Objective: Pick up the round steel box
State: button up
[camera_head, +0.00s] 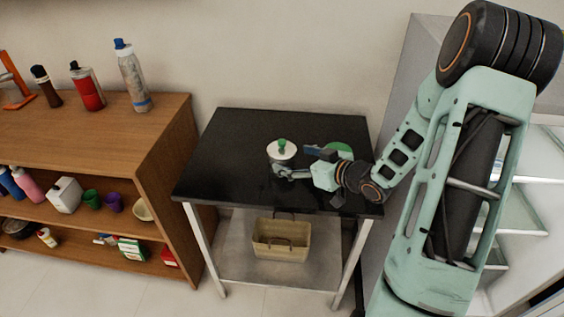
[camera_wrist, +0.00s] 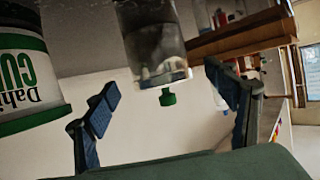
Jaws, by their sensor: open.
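The round steel box (camera_head: 281,154) stands on the black table, left of my gripper (camera_head: 294,161). It is a short silvery cylinder with a green knob on top. In the wrist view, which is upside down, the box (camera_wrist: 155,45) shows between the two open blue-padded fingers, with its green knob (camera_wrist: 167,98) pointing down in the picture. My gripper is open and empty, its fingers spread toward either side of the box. I cannot tell whether either finger touches it.
A white tub with green lettering (camera_wrist: 28,75) is close by in the wrist view; its green top (camera_head: 340,148) is behind my gripper. A wooden shelf (camera_head: 150,130) with bottles stands left. A basket (camera_head: 281,246) sits below the table (camera_head: 225,140), whose left part is clear.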

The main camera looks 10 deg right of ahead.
aim_at(281, 154)
jog(key=x, duration=0.6)
jog(key=shift+r, duration=0.15)
jog(key=c, duration=1.4)
jog(key=shift+r, duration=0.15)
